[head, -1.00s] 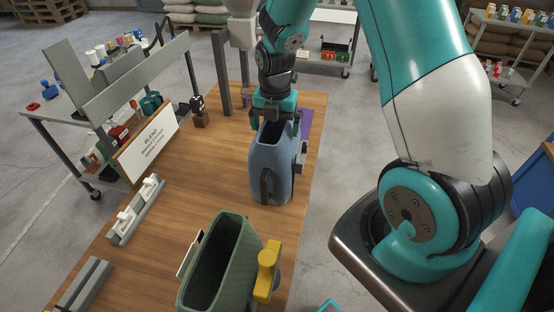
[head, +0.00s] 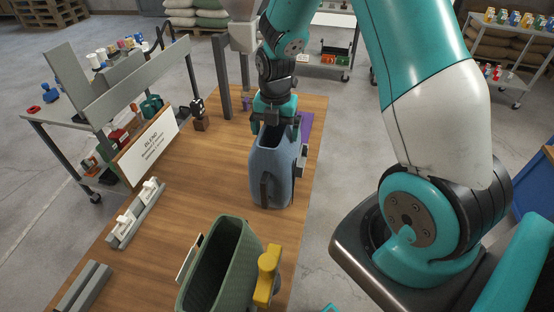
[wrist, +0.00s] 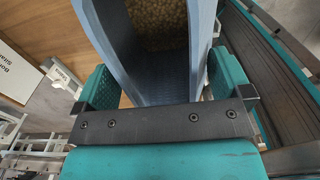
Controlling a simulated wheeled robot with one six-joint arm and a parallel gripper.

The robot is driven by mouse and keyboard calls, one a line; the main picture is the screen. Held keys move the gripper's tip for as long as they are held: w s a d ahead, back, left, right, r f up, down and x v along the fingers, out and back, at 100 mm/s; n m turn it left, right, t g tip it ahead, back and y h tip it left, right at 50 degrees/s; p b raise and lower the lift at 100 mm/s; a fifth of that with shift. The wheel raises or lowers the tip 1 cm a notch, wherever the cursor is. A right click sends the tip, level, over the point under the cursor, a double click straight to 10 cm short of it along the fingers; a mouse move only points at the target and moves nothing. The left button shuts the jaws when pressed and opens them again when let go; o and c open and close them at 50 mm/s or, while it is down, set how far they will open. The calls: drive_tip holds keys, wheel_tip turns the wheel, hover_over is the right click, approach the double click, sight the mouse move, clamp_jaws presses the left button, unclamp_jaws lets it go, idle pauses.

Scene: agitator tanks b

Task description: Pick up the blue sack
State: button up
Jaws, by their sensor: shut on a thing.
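The blue sack (head: 281,180) looks like a tall, stiff, open-topped blue container. It stands upright near the right edge of the wooden table (head: 190,190), with a dark upright bar on its front and a small grey fitting on its right. My gripper (head: 275,120) is over its top, with one teal finger outside each side, shut on it. In the wrist view the blue walls (wrist: 165,82) lie between my fingers (wrist: 160,90), with tan pellets (wrist: 156,22) inside. I see no clear gap under the sack.
A green open container (head: 222,268) with a yellow handle (head: 267,274) stands in front on the table. A white sign (head: 151,149), switch blocks (head: 136,213) and a grey post (head: 222,85) stand to the left.

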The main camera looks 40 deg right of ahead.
drive_tip(key=shift+r, duration=0.25)
wheel_tip(320, 180, up, 19)
drive_tip(key=b, duration=0.3)
drive_tip(key=shift+w+f, duration=0.1)
drive_tip(key=shift+f, duration=0.05)
drive_tip(key=shift+r, duration=0.6)
idle(0.4)
drive_tip(key=shift+r, duration=0.1)
